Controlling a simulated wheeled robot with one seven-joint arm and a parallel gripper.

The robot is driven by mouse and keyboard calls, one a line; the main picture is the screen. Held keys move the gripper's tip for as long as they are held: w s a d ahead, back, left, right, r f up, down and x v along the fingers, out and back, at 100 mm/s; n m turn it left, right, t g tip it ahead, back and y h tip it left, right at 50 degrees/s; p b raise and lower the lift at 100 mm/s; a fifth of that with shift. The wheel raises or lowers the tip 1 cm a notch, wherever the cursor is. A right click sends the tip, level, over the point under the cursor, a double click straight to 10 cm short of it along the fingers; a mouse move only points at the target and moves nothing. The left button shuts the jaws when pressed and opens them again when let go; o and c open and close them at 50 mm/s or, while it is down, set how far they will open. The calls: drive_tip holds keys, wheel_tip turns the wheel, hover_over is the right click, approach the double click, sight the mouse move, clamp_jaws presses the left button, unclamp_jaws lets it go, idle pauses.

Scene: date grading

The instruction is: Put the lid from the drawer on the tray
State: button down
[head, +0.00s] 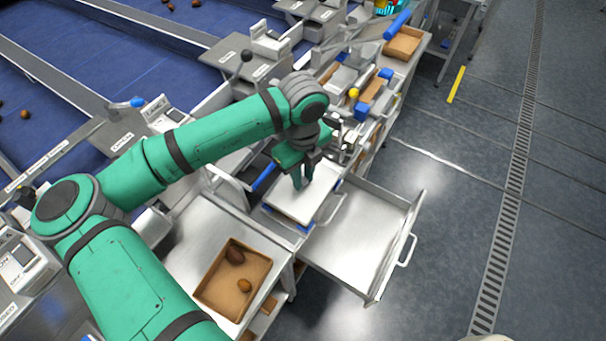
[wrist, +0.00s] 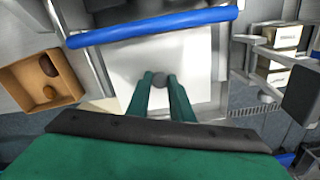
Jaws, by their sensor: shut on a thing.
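A white, flat, square lid (head: 290,203) with a dark round knob (wrist: 160,79) shows in both views; its panel fills the middle of the wrist view (wrist: 190,60). My gripper (head: 303,183) points down over the lid, and its fingers (wrist: 160,82) are shut on the knob. I cannot tell whether the lid is clear of what is below it. The pulled-out metal drawer (head: 350,250) is right of the lid, and its visible floor is bare. A brown tray (head: 207,291) with two dates sits on the steel counter at lower left; it also shows at left in the wrist view (wrist: 17,77).
A blue bar (wrist: 150,27) crosses above the lid in the wrist view. Scales and small equipment (head: 360,95) crowd the bench behind my gripper. Blue sorting belts (head: 110,70) lie at upper left. The floor (head: 460,200) to the right is open.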

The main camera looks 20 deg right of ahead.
drive_tip(key=shift+f, duration=0.45)
idle(0.5)
drive_tip(key=c, duration=1.1)
unclamp_jaws()
drive_tip(key=shift+r, duration=0.1)
drive_tip(key=shift+r, duration=3.4)
